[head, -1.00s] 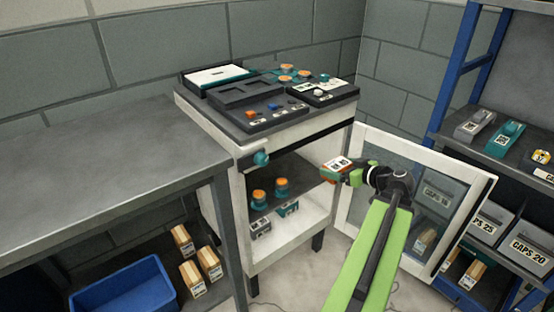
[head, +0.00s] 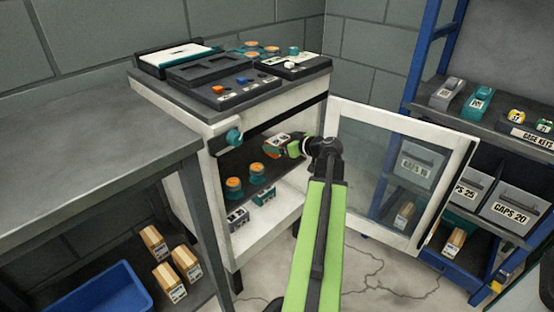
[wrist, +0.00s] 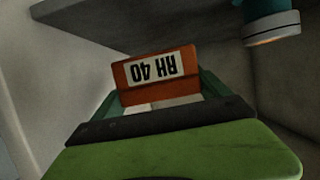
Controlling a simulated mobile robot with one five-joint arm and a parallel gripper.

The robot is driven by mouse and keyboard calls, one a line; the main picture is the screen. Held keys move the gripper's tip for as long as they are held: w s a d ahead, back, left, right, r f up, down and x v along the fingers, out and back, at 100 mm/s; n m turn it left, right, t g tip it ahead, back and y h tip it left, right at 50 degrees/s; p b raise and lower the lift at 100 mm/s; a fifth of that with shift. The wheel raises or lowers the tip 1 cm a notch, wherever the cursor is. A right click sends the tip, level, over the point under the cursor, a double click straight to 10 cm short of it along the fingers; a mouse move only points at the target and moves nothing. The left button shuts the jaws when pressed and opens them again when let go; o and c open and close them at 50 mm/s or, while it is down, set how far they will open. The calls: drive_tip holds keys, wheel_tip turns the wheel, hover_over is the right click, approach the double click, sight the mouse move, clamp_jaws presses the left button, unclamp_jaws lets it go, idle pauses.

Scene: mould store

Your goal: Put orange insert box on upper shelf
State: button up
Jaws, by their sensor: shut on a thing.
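The orange insert box (head: 277,144), with a white label, is held in my gripper (head: 293,147) at the open cabinet front. In the wrist view the orange box (wrist: 125,75) shows its label "RH 40" upside down between my fingers (wrist: 160,106). The upper shelf (head: 262,172) is a dark board inside the cabinet. The box is near the shelf's right part; I cannot tell whether it touches it. In the wrist view a dark shelf surface (wrist: 130,22) lies beyond the box.
Two orange-topped teal items (head: 234,187) stand on the shelf's left part. Grey and teal boxes (head: 238,217) sit on the white cabinet floor below. The glass door (head: 372,180) stands open at right. Trays (head: 220,77) cover the cabinet top. A grey workbench (head: 90,165) is at left.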

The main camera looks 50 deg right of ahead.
drive_tip(key=shift+w+f+b, duration=0.1)
drive_tip(key=shift+f+b, duration=2.1)
drive_tip(key=shift+f, duration=0.05)
drive_tip(key=o, duration=1.8)
drive_tip(key=shift+r, duration=0.1)
drive_tip(key=shift+r+p, duration=0.3)
drive_tip(key=shift+p, duration=0.15)
drive_tip(key=p+v, duration=0.3)
drive_tip(key=v, duration=0.9)
drive_tip(key=shift+f+p, duration=0.15)
drive_tip(key=shift+p, duration=0.2)
